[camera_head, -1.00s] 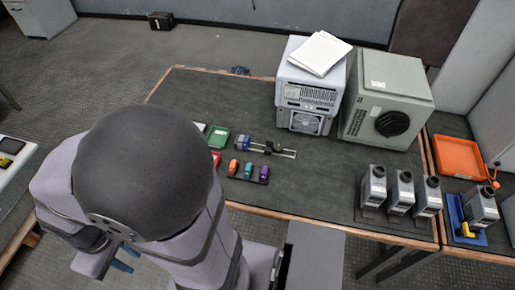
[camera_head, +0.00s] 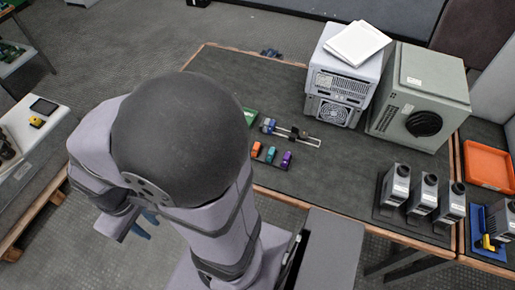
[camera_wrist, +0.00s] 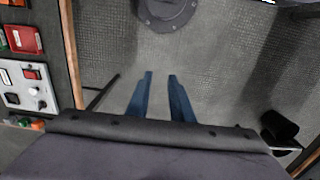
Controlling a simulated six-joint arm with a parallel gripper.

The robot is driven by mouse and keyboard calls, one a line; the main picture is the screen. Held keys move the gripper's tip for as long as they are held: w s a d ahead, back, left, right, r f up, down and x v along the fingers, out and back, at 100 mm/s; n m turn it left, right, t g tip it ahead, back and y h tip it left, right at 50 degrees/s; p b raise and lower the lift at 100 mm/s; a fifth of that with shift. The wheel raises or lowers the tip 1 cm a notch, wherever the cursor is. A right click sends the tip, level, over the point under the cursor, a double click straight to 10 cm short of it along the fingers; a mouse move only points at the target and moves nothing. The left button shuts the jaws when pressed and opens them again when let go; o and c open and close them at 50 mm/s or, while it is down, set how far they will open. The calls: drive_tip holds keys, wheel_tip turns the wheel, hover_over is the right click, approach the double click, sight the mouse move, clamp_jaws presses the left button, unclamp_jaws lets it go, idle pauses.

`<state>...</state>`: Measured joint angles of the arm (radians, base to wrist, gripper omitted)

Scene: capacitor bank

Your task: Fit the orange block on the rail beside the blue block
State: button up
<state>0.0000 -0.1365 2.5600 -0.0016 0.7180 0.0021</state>
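The orange block (camera_head: 257,149) sits at the left end of a short row on the dark table, beside a teal block (camera_head: 270,154) and a purple block (camera_head: 286,159). Behind the row lies the metal rail (camera_head: 302,138), with the blue block (camera_head: 268,125) at its left end and a dark piece further right. My gripper (camera_head: 145,225) is left of the table, well away from the blocks and partly hidden by my arm. In the wrist view, its two blue fingers (camera_wrist: 161,80) are apart with only floor between them.
Two large grey instruments (camera_head: 335,85) (camera_head: 420,95) stand at the back. Several grey units (camera_head: 422,197) stand at the right front. In the wrist view, red and white control boxes (camera_wrist: 25,85) line the left edge.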

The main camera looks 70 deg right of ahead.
drive_tip(key=o, duration=0.4)
drive_tip(key=s+d+f+m+g+y+p, duration=0.1)
drive_tip(key=s+d+f+m, duration=0.25)
drive_tip(key=d, duration=0.55)
drive_tip(key=s+d+f+m+y+p, duration=0.1)
drive_tip(key=s+d+f+m+p, duration=0.25)
drive_tip(key=d, duration=0.55)
drive_tip(key=s+d+f+m+g+y+b, duration=0.1)
drive_tip(key=s+d+f+m, duration=0.3)
drive_tip(key=d, duration=0.5)
drive_tip(key=d+r+n+h, duration=0.1)
drive_tip(key=d+n, duration=0.4)
drive_tip(key=d, duration=0.3)
drive_tip(key=w+d+r+n+h, duration=0.1)
drive_tip(key=d+n+h, duration=0.1)
drive_tip(key=d+n, duration=0.4)
drive_tip(key=d, duration=0.3)
drive_tip(key=shift+w+d, duration=0.25)
